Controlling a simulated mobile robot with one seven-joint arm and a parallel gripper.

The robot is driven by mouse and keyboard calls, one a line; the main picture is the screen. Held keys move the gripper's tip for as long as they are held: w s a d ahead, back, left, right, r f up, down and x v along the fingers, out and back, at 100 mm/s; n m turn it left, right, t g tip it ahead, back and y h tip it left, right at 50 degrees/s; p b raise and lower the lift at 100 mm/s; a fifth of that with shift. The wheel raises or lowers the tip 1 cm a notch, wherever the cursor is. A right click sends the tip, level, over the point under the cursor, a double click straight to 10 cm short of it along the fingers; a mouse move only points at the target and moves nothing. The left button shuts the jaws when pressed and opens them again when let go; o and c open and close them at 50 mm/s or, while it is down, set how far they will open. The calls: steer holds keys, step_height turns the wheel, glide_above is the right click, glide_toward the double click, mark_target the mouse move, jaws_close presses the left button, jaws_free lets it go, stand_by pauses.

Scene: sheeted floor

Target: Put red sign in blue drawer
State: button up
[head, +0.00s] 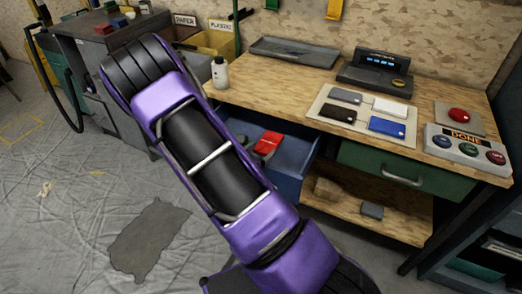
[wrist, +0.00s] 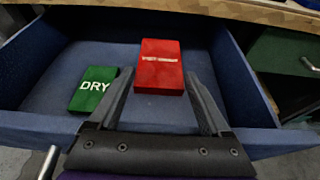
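The red sign (wrist: 160,64) is a flat red block with a pale line of lettering. It is inside the open blue drawer (wrist: 62,122), toward its middle; the head view also shows the red sign (head: 268,142) in the blue drawer (head: 290,157). My gripper (wrist: 160,73) reaches over the drawer's front edge, with one finger on each side of the red sign. The fingers are spread, with narrow gaps beside the sign.
A green DRY sign (wrist: 93,90) lies in the drawer left of the red sign. The green drawer (head: 405,176) to the right is closed. The workbench (head: 270,100) above holds a panel with cards (head: 362,115), a button box (head: 468,147) and a white bottle (head: 220,73).

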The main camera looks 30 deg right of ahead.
steer(key=shift+s+a+f, duration=0.25)
steer(key=shift+s+f, duration=0.1)
steer(key=shift+f, duration=0.35)
steer(key=shift+r+p, duration=0.6)
steer(key=shift+r, duration=0.1)
steer(key=p+v, duration=0.1)
steer(key=v, duration=1)
steer(key=shift+a+r, duration=0.2)
steer(key=shift+r, duration=0.2)
